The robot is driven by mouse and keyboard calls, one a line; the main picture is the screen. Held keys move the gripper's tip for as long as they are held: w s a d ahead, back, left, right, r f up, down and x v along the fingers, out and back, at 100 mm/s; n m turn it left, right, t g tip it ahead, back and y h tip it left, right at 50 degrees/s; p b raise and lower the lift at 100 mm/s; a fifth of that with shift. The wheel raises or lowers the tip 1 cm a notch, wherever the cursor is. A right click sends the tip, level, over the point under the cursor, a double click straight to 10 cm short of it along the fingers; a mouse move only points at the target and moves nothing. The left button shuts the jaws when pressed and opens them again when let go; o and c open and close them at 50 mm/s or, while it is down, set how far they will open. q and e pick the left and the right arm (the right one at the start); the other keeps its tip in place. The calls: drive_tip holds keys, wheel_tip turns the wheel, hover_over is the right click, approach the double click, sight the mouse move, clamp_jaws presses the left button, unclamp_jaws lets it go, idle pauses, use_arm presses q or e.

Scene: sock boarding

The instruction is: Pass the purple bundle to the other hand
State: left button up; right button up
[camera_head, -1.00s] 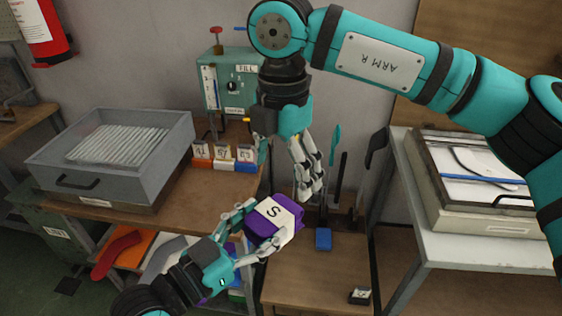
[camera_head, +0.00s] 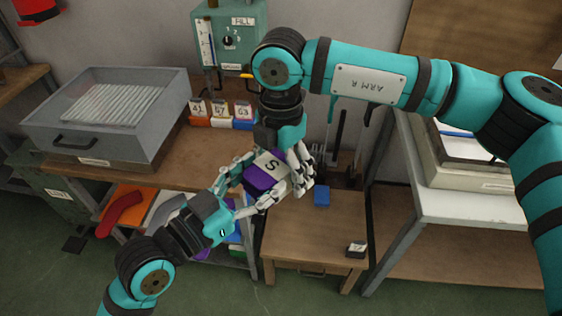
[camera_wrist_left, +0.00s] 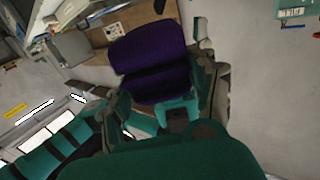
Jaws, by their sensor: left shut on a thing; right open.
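The purple bundle (camera_head: 258,181) has a white band marked S and is held up near the front edge of the workbench. My left gripper (camera_head: 240,187) is shut on it from the lower left. In the left wrist view the purple bundle (camera_wrist_left: 150,58) sits between the fingers of my left gripper (camera_wrist_left: 165,100). My right gripper (camera_head: 298,170) comes down from above at the bundle's right side, with its fingers open. The bundle overlaps part of the right fingers, and I cannot tell whether they touch it.
A grey tray with white rods (camera_head: 165,105) stands on the workbench (camera_head: 165,168) at left. A small wooden table (camera_head: 315,235) below right carries a blue block (camera_head: 321,196). A grey-topped table (camera_head: 470,208) stands at right.

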use_arm(q)
drive_tip(key=shift+d, duration=0.1)
use_arm(e)
drive_tip(key=c, duration=1.3)
use_arm(q)
drive_tip(key=o, duration=1.3)
